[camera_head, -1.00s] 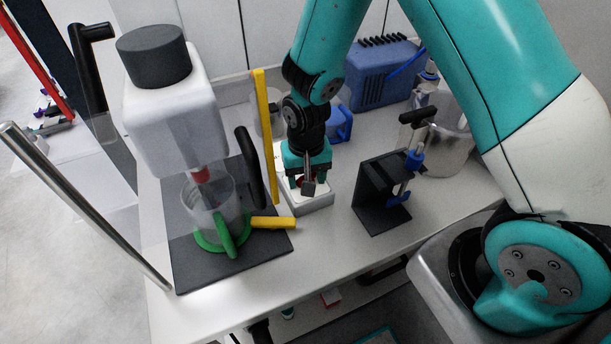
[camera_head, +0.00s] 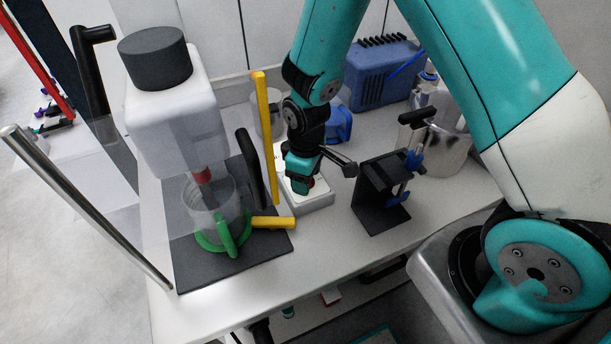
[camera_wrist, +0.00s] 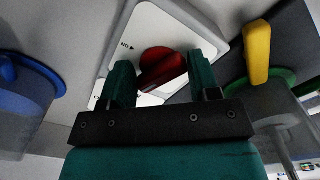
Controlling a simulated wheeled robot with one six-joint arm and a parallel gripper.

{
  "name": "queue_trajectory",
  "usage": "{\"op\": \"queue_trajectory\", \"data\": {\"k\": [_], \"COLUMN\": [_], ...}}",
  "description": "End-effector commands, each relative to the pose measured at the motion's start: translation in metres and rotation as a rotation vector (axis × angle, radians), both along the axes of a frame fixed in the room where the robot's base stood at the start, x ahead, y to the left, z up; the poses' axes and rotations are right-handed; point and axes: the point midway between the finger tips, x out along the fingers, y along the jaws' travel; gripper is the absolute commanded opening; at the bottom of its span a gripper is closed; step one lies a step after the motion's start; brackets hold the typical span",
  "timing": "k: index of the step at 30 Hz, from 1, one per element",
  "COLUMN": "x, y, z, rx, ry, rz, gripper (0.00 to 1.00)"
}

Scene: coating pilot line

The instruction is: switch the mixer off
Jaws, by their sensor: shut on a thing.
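The mixer (camera_head: 175,120) is a white housing with a dark grey cap at the left, above a clear beaker (camera_head: 213,212) with a green base and handle. A white switch box (camera_head: 318,203) sits to its right on the bench. In the wrist view the box (camera_wrist: 190,22) carries a red knob (camera_wrist: 162,66) and an "ON" mark with a small arrow to the knob's upper left. My gripper (camera_wrist: 161,78) is shut on the red knob, one teal finger on each side. In the head view my gripper (camera_head: 302,184) points down onto the box and mostly hides the knob.
A black stand with blue clamps (camera_head: 380,195) is close on the right. A blue case (camera_head: 380,75) and blue jug (camera_head: 340,122) are behind. The front bench strip is clear.

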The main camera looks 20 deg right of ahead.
Motion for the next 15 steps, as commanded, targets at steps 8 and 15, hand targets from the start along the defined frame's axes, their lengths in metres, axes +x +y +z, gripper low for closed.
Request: {"op": "queue_trajectory", "data": {"k": [8,15], "x": [-0.0006,-0.0011], "y": [-0.0018,-0.0046], "z": [-0.0001,0.0005], "rx": [-0.002,-0.006], "ry": [0.002,0.004], "rz": [0.160,0.156], "gripper": [0.84,0.84]}}
